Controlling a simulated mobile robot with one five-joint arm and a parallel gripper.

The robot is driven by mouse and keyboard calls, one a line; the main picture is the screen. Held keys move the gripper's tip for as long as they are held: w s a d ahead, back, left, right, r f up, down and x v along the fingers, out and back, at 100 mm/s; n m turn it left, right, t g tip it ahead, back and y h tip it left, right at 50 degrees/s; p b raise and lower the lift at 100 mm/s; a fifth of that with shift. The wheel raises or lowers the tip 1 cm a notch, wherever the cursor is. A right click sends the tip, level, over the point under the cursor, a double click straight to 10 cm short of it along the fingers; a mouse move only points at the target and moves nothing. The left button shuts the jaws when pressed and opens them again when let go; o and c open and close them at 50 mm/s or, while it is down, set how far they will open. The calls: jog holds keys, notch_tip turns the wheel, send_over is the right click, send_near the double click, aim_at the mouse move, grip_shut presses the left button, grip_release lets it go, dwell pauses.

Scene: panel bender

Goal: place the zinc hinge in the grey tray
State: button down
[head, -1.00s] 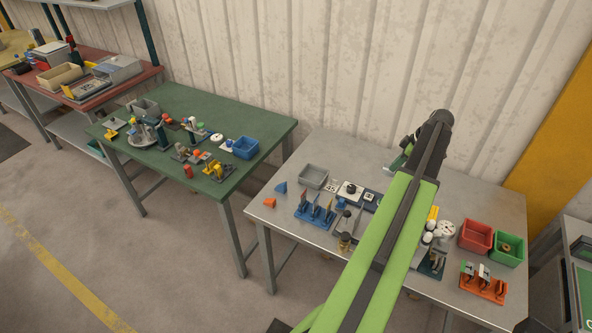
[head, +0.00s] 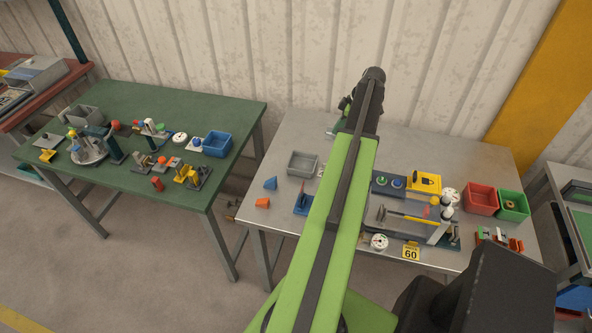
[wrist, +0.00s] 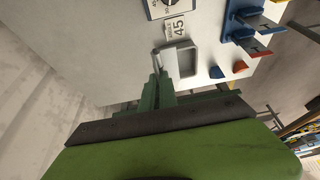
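The grey tray (head: 301,171) stands near the left end of the metal bench in the head view. It also shows in the wrist view (wrist: 186,62), just beyond my fingertips and slightly right. My gripper (head: 337,123) is raised behind and right of the tray in the head view. In the wrist view its green fingers (wrist: 158,88) are close together. A small grey piece, which looks like the zinc hinge (wrist: 157,59), sticks out between the tips, in front of the tray's left side. Its full shape is too small to tell.
A blue piece (head: 270,183) and an orange piece (head: 262,202) lie left of the tray. A blue rack (head: 303,206) stands in front, partly behind my arm. Red (head: 480,199) and green (head: 513,206) bins stand at the right. A green table (head: 150,110) is on the left.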

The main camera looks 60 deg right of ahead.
jog(key=w+a+f+b, duration=0.2)
jog(key=w+f+b, duration=0.1)
jog(key=f, duration=0.1)
jog(key=w+a+f+b, duration=0.2)
jog(key=w+f+b, duration=0.1)
jog(key=b, duration=0.1)
jog(key=w+a+f+b, duration=0.2)
jog(key=w+f+b, duration=0.1)
jog(key=f, duration=0.1)
jog(key=shift+a+f, duration=0.1)
jog(key=shift+f, duration=0.2)
jog(key=shift+w+a+f+b, duration=0.1)
jog(key=shift+w+a+b, duration=0.15)
jog(key=shift+w+b, duration=0.1)
notch_tip(320, 180, down, 4)
jog(key=b, duration=0.4)
jog(key=shift+f, duration=0.2)
jog(key=c, duration=1.6)
grip_release()
jog(key=shift+r, duration=0.1)
jog(key=shift+c, duration=0.2)
